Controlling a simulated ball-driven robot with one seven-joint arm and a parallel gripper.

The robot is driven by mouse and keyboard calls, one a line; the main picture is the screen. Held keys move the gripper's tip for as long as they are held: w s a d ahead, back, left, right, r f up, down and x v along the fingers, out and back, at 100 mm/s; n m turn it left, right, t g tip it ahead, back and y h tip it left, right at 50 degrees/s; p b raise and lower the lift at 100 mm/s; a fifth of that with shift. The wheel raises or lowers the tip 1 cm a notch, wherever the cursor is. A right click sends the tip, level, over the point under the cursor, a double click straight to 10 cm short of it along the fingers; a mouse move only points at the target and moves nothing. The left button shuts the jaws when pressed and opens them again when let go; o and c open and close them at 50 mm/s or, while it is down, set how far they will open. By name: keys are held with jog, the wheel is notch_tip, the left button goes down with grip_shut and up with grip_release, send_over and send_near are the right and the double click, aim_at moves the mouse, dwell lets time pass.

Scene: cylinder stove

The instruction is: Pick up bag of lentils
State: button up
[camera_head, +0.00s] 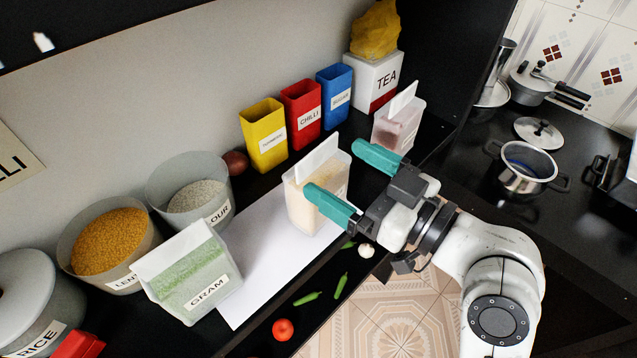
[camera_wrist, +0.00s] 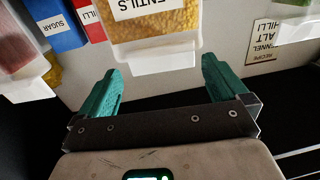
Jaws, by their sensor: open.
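The bag of lentils (camera_head: 302,208) is a clear pouch with pale yellow contents and a white top flap. It stands on the dark counter, near the end of a white sheet. In the wrist view the bag (camera_wrist: 152,48) shows part of a lentils label and orange-yellow contents. My gripper (camera_head: 333,166) is open, with its teal fingers pointing at the bag. One finger overlaps the bag's front in the head view; the other is by its right side. In the wrist view the bag lies ahead, between my fingertips (camera_wrist: 161,66). Contact cannot be told.
Yellow (camera_head: 264,135), red (camera_head: 302,113) and blue (camera_head: 335,92) bins stand behind. A pinkish bag (camera_head: 398,122) is close to my right finger. The gram bag (camera_head: 190,275), flour pot (camera_head: 187,190) and lentil pot (camera_head: 110,245) stand left. Chillies and a tomato (camera_head: 283,329) lie near the front edge.

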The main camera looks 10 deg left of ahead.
aim_at(319, 156)
jog(key=shift+p+x, duration=0.45)
jog(key=shift+x, duration=1.35)
jog(key=shift+c, duration=0.5)
jog(key=shift+r, duration=0.1)
jog(key=c, duration=1.3)
jog(key=shift+a+r, duration=0.1)
jog(key=shift+r, duration=0.05)
